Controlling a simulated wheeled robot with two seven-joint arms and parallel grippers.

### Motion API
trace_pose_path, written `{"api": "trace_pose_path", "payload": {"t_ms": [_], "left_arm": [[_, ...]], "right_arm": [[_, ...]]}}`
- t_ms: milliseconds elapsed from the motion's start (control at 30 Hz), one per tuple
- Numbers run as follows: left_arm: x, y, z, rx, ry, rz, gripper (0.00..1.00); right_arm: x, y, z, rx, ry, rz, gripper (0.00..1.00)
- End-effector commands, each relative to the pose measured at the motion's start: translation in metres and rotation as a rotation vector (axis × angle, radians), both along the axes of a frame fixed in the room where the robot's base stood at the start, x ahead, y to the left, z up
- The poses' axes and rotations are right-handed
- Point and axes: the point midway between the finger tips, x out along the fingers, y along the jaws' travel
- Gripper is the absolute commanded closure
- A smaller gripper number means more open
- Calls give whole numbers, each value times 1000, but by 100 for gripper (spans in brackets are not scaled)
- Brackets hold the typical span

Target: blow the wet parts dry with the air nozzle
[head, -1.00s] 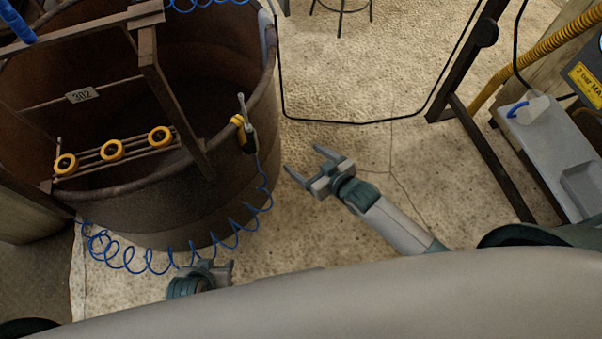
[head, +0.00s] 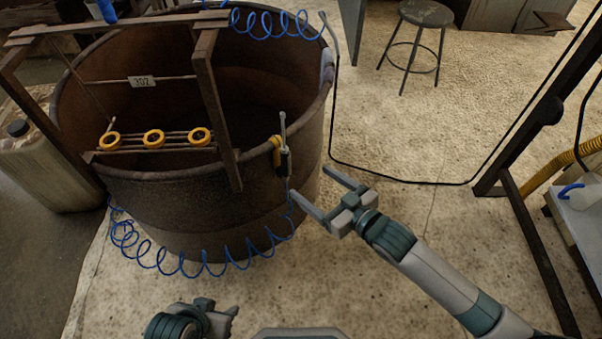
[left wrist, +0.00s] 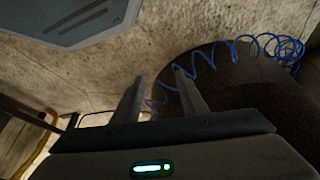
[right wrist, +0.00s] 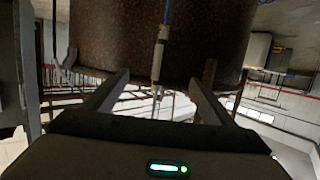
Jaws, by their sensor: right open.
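Three yellow ring parts (head: 154,138) sit in a row on the bars of a rack (head: 207,95), which hangs in a rusty drum and carries a number tag (head: 142,82). Whether the parts are wet is too small to tell. The air nozzle (head: 284,150) stands upright in a yellow holder (head: 276,152) at the drum's right rim. My right gripper (head: 313,187) is open and empty, just right of and below the nozzle. In the right wrist view the nozzle (right wrist: 157,60) shows between the fingers, beyond their tips. My left gripper (head: 220,306) is open and empty, low in front of the drum.
A blue coiled hose (head: 205,265) loops around the drum's (head: 150,210) front; it also shows in the left wrist view (left wrist: 222,55). A dark stand (head: 530,210) is at the right, a stool (head: 425,15) at the back.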

Motion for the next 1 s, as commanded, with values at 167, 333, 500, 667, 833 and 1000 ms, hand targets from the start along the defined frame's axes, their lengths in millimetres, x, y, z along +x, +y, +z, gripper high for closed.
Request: {"api": "trace_pose_path", "payload": {"t_ms": [167,333,500,667,833,1000], "left_arm": [[5,-9,-3,-27,-44,-8,61],[15,-23,-3,-71,-118,-19,61],[24,-41,0,-130,-206,-28,61],[34,-57,7,-189,-298,-33,61],[42,-64,18,-213,-362,-37,61],[50,-68,24,-224,-417,-40,61]], "right_arm": [[8,7,-5,2,-1,0,22],[20,16,-10,1,-2,0,22],[34,29,-15,1,-3,0,22],[48,41,-19,2,-2,0,22],[63,53,-21,0,0,-1,22],[77,66,-25,1,0,0,22]]}}
